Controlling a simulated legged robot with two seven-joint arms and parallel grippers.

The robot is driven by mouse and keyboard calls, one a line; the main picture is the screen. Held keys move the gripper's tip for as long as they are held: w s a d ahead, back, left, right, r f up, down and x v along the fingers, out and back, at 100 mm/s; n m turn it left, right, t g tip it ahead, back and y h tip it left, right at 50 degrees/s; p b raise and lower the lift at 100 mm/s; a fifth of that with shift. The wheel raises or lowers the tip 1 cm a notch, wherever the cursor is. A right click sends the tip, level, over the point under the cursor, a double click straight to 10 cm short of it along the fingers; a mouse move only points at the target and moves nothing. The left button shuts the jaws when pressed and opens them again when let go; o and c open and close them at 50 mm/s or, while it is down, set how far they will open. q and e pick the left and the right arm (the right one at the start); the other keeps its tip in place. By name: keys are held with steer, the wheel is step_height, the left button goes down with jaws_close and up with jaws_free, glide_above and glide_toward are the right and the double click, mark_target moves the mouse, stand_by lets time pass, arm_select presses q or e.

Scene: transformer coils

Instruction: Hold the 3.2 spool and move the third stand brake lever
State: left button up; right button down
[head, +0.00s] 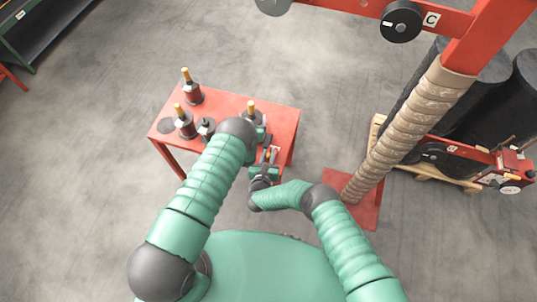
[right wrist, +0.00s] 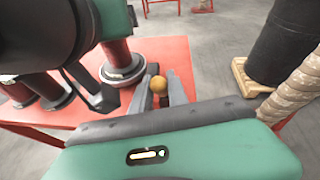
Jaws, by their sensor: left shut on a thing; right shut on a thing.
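A dark spool with a yellow top (head: 251,107) stands at the right end of the red table. Its red body and pale bottom flange show in the right wrist view (right wrist: 118,62). My left gripper (head: 261,127) is at this spool, shut on it; the arm hides part of the contact. My right gripper (head: 269,156) is just nearer, at the table's front edge. In the right wrist view, the right gripper's grey fingers (right wrist: 159,92) are on either side of a round yellow knob (right wrist: 158,84), which looks like the brake lever's end. The lever's shaft and stand are mostly hidden.
The red table (head: 232,104) also bears two yellow-topped spools (head: 193,95) (head: 182,123), a dark stand (head: 206,127) and a flat dark disc (head: 168,127). A red post wrapped in tan coil (head: 405,130) rises at right. Black cylinders (head: 515,95) stand on a pallet behind it.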

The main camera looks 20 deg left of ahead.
steer(key=shift+a, duration=0.1)
stand_by(0.4)
steer(key=shift+w+r+g, duration=0.3)
steer(key=shift+w+g, duration=0.2)
steer(key=shift+g, duration=0.1)
steer(key=c, duration=1.6)
jaws_free()
steer(key=shift+o, duration=0.2)
